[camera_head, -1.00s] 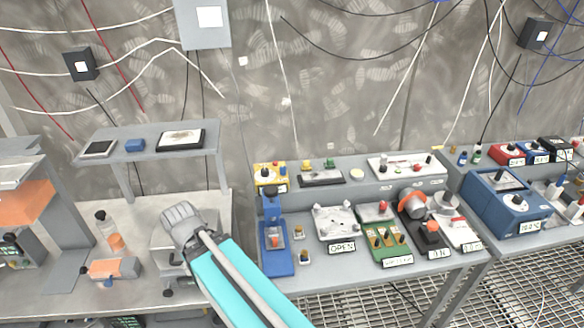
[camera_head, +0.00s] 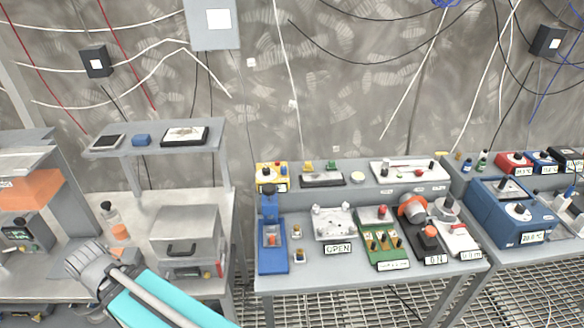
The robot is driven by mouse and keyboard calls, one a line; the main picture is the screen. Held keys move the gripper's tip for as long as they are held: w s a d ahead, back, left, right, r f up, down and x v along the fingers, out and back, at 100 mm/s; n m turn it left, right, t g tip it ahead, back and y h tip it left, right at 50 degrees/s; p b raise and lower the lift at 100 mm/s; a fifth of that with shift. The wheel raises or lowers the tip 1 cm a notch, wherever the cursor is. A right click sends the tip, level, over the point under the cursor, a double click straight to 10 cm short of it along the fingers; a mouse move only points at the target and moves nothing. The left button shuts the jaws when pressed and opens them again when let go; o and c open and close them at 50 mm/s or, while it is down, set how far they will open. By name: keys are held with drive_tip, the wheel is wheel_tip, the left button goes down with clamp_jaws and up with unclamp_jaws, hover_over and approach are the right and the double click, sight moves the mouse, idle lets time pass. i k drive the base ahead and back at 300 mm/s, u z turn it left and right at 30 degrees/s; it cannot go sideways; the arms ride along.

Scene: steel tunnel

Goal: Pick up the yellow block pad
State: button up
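Small yellow pieces (camera_head: 309,167) sit beside a green piece on a dark flat pad (camera_head: 322,180) on the raised back shelf of the middle bench. A yellow box with a white knob (camera_head: 269,175) stands just left of it. I cannot tell for sure which of these is the yellow block pad. The grey end of my arm (camera_head: 90,262) is at the lower left, over the left bench and well away from the yellow things. I cannot make out fingers or whether anything is held.
A grey box with a handle (camera_head: 186,238) stands on the left bench. A blue press-like device (camera_head: 272,240), a white plate (camera_head: 333,221) and a green board (camera_head: 383,242) fill the middle bench. A small raised shelf (camera_head: 150,145) stands left. Cables hang on the wall.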

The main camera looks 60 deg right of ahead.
sight(308, 168)
drive_tip(key=u, duration=0.95)
drive_tip(key=k, duration=1.55)
drive_tip(key=z, duration=1.55)
